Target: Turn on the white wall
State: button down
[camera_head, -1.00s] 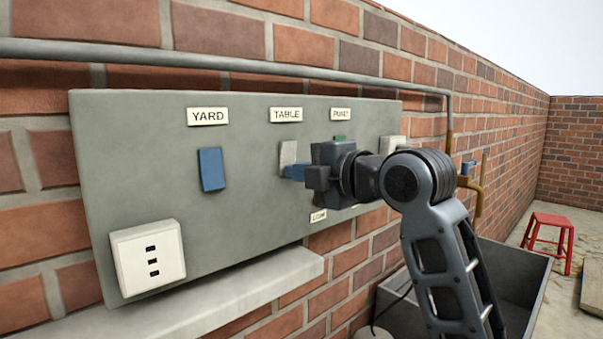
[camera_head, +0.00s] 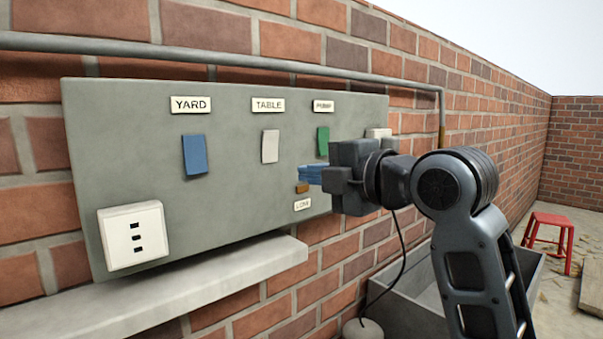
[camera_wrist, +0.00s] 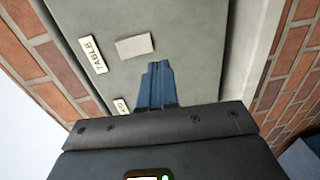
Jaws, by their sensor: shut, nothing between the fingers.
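A white rocker switch (camera_head: 270,146) sits under the TABLE label (camera_head: 268,105) on the grey panel (camera_head: 235,215). In the wrist view the same white switch (camera_wrist: 134,46) lies beside the TABLE label, just beyond my fingertips. I cannot tell clearly which way it is tilted. Another white switch (camera_head: 378,133) is at the panel's right, partly hidden by my arm. My gripper (camera_head: 308,174) is shut and empty, its blue fingers below and right of the TABLE switch and apart from it. The fingers (camera_wrist: 157,84) also show in the wrist view.
A blue switch (camera_head: 194,155) is under YARD, and a green one (camera_head: 322,141) is under the label right of TABLE. A small brown piece (camera_head: 303,188) sits just under my fingers. A white socket (camera_head: 134,236) and a ledge (camera_head: 215,280) are below. A pipe (camera_head: 230,66) runs above.

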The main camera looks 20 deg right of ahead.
jog(key=shift+f+b+v, duration=0.15)
jog(key=shift+f+v, duration=0.05)
jog(key=shift+v, duration=0.65)
jog(key=shift+f+b+v, duration=0.15)
jog(key=shift+f+v, duration=0.05)
jog(key=shift+v, duration=0.65)
jog(key=shift+f+b+v, duration=0.15)
jog(key=shift+f+v, duration=0.05)
jog(key=shift+v, duration=0.65)
jog(key=shift+s, duration=0.1)
jog(key=s+a+f+m+h, duration=0.1)
jog(key=s+f+m, duration=0.4)
jog(key=f, duration=0.4)
jog(key=s+a+f+m+h, duration=0.1)
jog(key=s+f+m+h, duration=0.1)
jog(key=s+f+m, duration=0.35)
jog(key=s+f+m+h, duration=0.1)
jog(key=s+f+m, duration=0.3)
jog(key=f, duration=0.7)
jog(key=s+f+m, duration=0.3)
jog(key=s, duration=1)
jog(key=s+f+m+g+h, duration=0.1)
jog(key=s+m, duration=0.3)
jog(key=s, duration=0.9)
jog(key=shift+s+d+f, duration=0.35)
jog(key=shift+d+f, duration=0.05)
jog(key=shift+f, duration=0.5)
jog(key=shift+a, duration=0.1)
